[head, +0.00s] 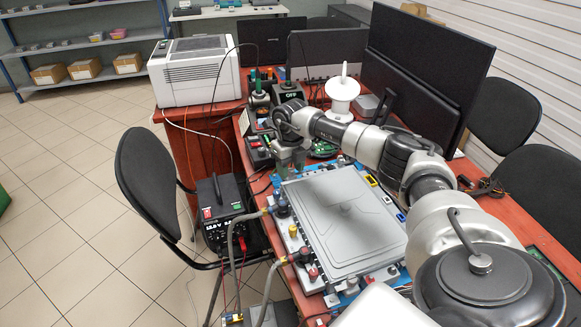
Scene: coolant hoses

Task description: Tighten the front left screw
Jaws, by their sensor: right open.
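The grey flat-lidded unit (335,222) lies on the red-brown table in the head view. Along its left side are a dark blue fitting (281,204), a small red-topped knob (304,252) and another dark red knob (313,273). I cannot tell which small part is the front left screw; the screw heads are too small to make out. My right gripper (291,164) hangs open and pointing down near the far left corner of the unit. Whether it touches anything there is unclear. My left gripper is not in view.
Grey hoses (247,217) run from the unit's left side toward the floor. A black power supply (224,215) and a black chair (150,178) stand left of the table. Monitors (420,70) and a white spool (342,96) stand behind.

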